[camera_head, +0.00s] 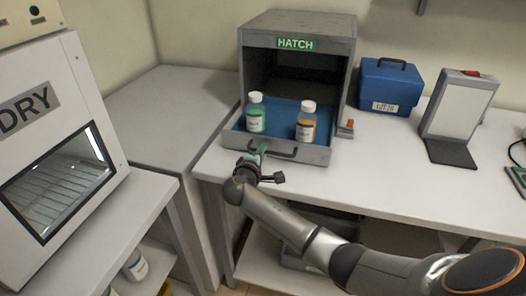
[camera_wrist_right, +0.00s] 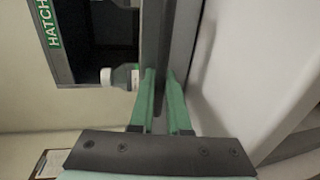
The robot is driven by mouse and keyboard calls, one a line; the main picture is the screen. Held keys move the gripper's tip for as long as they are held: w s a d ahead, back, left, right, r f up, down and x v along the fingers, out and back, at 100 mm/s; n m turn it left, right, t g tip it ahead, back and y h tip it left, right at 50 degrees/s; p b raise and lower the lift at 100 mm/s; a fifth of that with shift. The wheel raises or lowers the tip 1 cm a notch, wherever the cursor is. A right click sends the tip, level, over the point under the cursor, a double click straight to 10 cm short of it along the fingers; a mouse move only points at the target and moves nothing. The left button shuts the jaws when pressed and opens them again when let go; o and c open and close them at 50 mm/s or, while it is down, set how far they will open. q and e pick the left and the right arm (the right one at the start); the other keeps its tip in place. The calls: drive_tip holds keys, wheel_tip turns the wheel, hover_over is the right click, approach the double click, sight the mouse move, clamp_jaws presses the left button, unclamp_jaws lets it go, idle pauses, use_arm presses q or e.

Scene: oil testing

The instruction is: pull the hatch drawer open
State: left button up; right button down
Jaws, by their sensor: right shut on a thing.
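The grey hatch box (camera_head: 297,28) stands at the back of the white counter with a green HATCH sign on it. Its drawer (camera_head: 308,155) is out in front of the box opening, showing a blue floor. A green-labelled bottle (camera_head: 256,118) and an orange-labelled bottle (camera_head: 305,126) stand upright in it. My right gripper (camera_head: 260,152) is at the drawer's front, shut on the dark handle (camera_head: 287,155). In the right wrist view, its green fingers (camera_wrist_right: 162,85) straddle a dark bar at the grey drawer front. My left gripper is out of view.
A blue case (camera_head: 391,88) and a tilted white panel (camera_head: 460,105) stand to the right of the hatch. A DRY cabinet (camera_head: 60,130) is at the left. The counter (camera_head: 380,150) is clear right of the drawer.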

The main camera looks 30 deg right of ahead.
drive_tip(key=c, duration=0.9)
unclamp_jaws()
drive_tip(key=shift+a, duration=0.1)
drive_tip(key=v, duration=1.2)
drive_tip(key=shift+s, duration=0.25)
